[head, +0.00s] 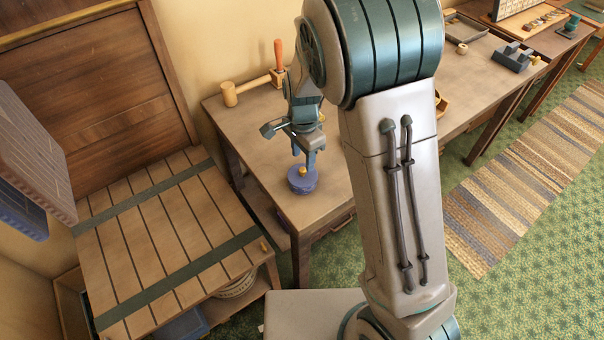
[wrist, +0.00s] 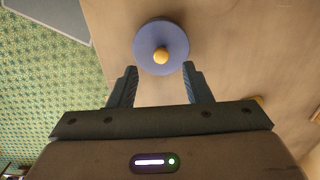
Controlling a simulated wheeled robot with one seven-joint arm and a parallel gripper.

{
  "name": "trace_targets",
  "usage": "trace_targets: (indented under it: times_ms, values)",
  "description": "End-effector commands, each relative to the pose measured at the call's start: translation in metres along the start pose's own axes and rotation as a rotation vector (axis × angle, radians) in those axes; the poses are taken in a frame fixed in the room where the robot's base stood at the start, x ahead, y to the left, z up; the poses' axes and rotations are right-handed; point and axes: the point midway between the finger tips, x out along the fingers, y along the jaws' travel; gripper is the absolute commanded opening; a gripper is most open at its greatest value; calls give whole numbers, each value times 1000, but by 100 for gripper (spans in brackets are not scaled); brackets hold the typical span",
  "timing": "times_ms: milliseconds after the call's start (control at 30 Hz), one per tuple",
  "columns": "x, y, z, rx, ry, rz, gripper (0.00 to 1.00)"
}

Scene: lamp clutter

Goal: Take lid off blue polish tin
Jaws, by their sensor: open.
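The blue polish tin (head: 302,183) stands on the wooden table near its left front corner. Its round blue lid (wrist: 145,44) is on it, with a small yellow knob (wrist: 160,56) at the centre. My gripper (head: 304,163) is open over the tin, pointing down. In the wrist view, the two fingertips (wrist: 160,70) are apart and lie just below the lid's edge in the picture, with the knob in line with the gap between them. I cannot tell the exact height between the fingertips and the knob. Nothing is between the fingers.
A slatted wooden chest (head: 160,235) stands to the left. A grey block tool (head: 513,57) lies far right.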

Motion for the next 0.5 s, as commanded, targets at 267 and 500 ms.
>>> trace_targets:
  times_ms: [267, 500]
  values:
    - [36, -1, 1, 2, -1, 6, 45]
    - [52, -2, 1, 0, 0, 1, 45]
